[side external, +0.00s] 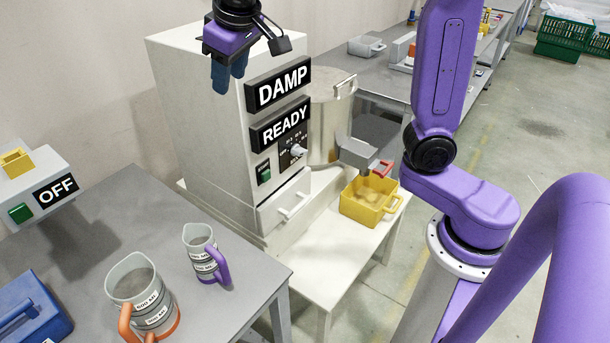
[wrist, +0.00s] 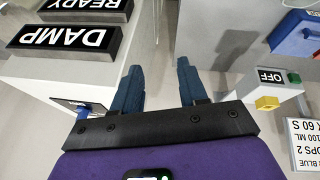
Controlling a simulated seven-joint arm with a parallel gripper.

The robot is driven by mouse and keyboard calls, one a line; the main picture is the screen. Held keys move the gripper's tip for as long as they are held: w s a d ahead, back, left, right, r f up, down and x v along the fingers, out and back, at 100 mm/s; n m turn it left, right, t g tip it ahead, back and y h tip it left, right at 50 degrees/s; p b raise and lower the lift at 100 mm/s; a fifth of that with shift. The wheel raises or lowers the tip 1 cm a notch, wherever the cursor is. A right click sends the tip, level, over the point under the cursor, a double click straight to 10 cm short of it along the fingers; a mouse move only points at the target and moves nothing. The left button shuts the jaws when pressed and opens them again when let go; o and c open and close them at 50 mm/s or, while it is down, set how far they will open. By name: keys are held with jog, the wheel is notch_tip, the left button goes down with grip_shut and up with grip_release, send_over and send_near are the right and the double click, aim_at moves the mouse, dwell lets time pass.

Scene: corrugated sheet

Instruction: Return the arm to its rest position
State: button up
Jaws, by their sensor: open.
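My gripper (side external: 229,74) hangs at the top of the side view, in front of the upper left part of the white machine marked DAMP and READY (side external: 212,120). Its blue fingers point down. In the wrist view the two fingers (wrist: 160,88) stand apart with nothing between them, so my gripper is open and empty. The purple arm is mine and stands at the right of the side view.
A grey table (side external: 110,216) holds an orange-handled jug (side external: 140,290), a purple-handled jug (side external: 203,252) and a blue box (side external: 28,315). An OFF-marked box (side external: 30,190) is at left. A yellow bin (side external: 369,202) sits on a white table below a metal drum (side external: 328,110).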

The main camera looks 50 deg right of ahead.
jog(key=s+d+f+n+g, duration=0.1)
jog(key=s+d+f+n, duration=0.1)
jog(key=s+f, duration=0.3)
jog(key=s+d+f+n+g+y, duration=0.1)
jog(key=s+f+n, duration=0.3)
jog(key=s, duration=1)
jog(key=s+d+f+n+g, duration=0.2)
jog(key=s+d+f+n, duration=0.2)
jog(key=s, duration=0.5)
notch_tip(320, 180, down, 2)
jog(key=shift+s+f+y, duration=0.1)
jog(key=shift+s+y, duration=0.2)
jog(key=shift+s, duration=0.1)
